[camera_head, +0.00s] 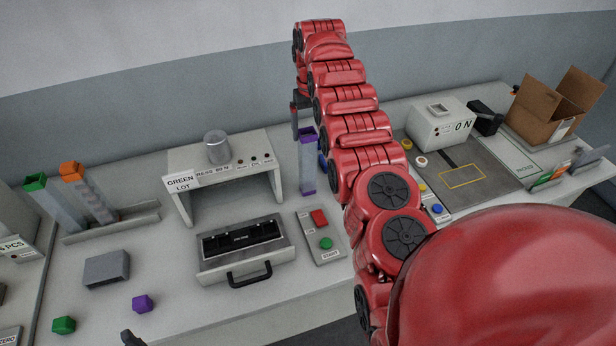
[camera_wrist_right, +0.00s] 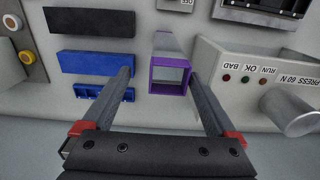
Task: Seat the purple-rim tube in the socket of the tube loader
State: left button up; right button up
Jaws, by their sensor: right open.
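The purple-rim tube (camera_head: 307,165) stands upright just right of the press housing in the head view. In the right wrist view its square purple rim (camera_wrist_right: 170,78) lies between the two fingers. My right gripper (camera_wrist_right: 160,76) is open, its fingers on either side of the tube with gaps. In the head view my right arm hides most of that gripper. A white box (camera_head: 437,125) marked "0 N" with a square opening on top stands right of my arm; I cannot tell if it is the tube loader. A small dark tip at the bottom edge may be my left gripper (camera_head: 131,339).
The press (camera_head: 222,165) with a metal cylinder stands close to the tube. A tray with a black handle (camera_head: 246,244) and a button panel (camera_head: 321,236) lie in front. Green-rim (camera_head: 55,203) and orange-rim (camera_head: 90,195) tubes stand at left. A cardboard box (camera_head: 552,108) is far right.

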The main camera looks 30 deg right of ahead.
aim_at(307, 144)
jog(key=shift+f, duration=0.3)
jog(key=shift+w+a+f+p, duration=0.25)
jog(key=shift+f+p, duration=0.2)
jog(key=shift+p, duration=0.3)
jog(key=f+p, duration=0.2)
jog(key=f, duration=0.1)
jog(key=shift+s+a+f, duration=0.1)
jog(key=shift+a+f, duration=0.05)
jog(key=shift+a, duration=0.05)
jog(key=shift+f, duration=0.45)
grip_shut()
